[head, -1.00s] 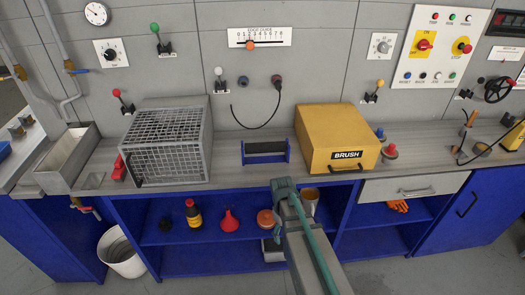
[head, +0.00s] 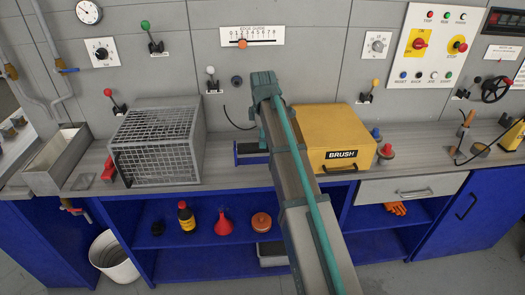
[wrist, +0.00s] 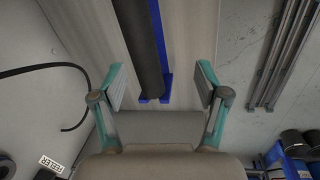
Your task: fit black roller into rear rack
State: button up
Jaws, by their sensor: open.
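A black roller (head: 248,147) lies in a blue rack (head: 238,158) on the grey worktop, between the mesh box and the yellow box. My arm hides its right part in the head view. In the wrist view the roller (wrist: 138,45) runs along the blue rack (wrist: 160,35), its near end in front of my gripper (wrist: 160,72). My gripper is open and empty, one finger on each side of the roller's line and apart from it. In the head view my gripper (head: 264,84) shows above the rack against the wall. I cannot make out a separate rear rack.
A grey mesh box (head: 160,145) stands left of the rack and a yellow BRUSH box (head: 335,130) stands close on the right. A black cable (wrist: 45,68) hangs by the wall. Levers and an edge guide scale (head: 252,36) are on the wall behind.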

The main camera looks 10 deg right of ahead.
aim_at(258, 144)
jog(key=shift+n, duration=0.8)
jog(key=w+f, duration=0.1)
jog(key=w+f+p, duration=0.1)
jog(key=w, duration=0.1)
jog(key=shift+a+f, duration=0.3)
jog(key=shift+w+a+f+p, duration=0.1)
jog(key=shift+w+f+p, duration=0.15)
jog(key=shift+f, duration=0.6)
jog(key=shift+w+a+f+p, duration=0.1)
jog(key=shift+w+f+p, duration=0.15)
jog(key=shift+f, duration=0.6)
jog(key=shift+w+f+p, duration=0.15)
jog(key=shift+f+p, duration=0.15)
jog(key=shift+f, duration=0.55)
jog(key=shift+c, duration=0.3)
jog(key=c, duration=1.3)
grip_shut()
jog(key=shift+r, duration=0.15)
